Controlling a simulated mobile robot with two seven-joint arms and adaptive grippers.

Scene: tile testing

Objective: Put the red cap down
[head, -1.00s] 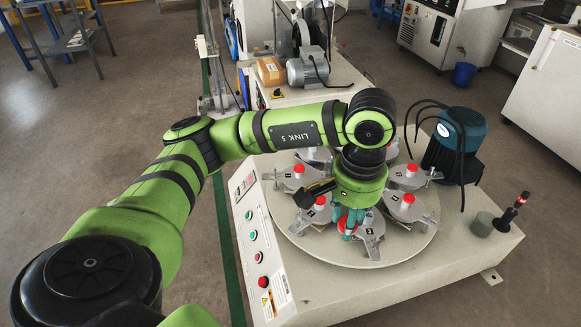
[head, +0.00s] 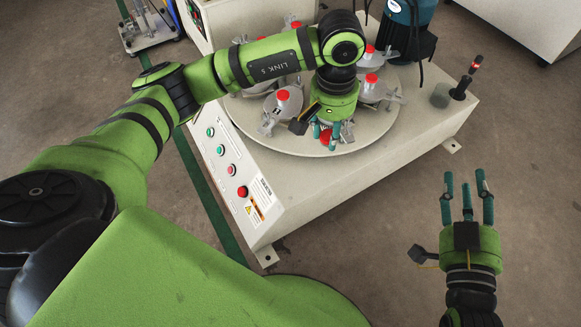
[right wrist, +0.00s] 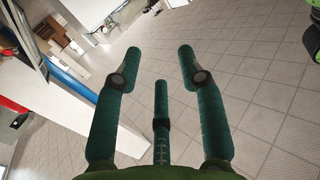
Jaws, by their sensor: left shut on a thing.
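The red cap (head: 326,138) shows low between the teal fingers of my left gripper (head: 327,131) in the head view. The left gripper points down over the front part of the round turntable (head: 362,143) and is shut on the cap. The fingers partly hide the cap, so I cannot tell whether it touches the clamp station below. My right gripper (head: 467,197) is apart from the machine at the lower right, fingers spread and empty. Its open fingers also show in the right wrist view (right wrist: 163,75).
Other red caps (head: 283,95) sit on grey clamp stations around the turntable. The machine's sloped panel (head: 232,170) has several buttons. A teal motor (head: 410,14) stands behind, and a dark post with a red band (head: 466,80) stands at the right corner. Floor is clear around my right gripper.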

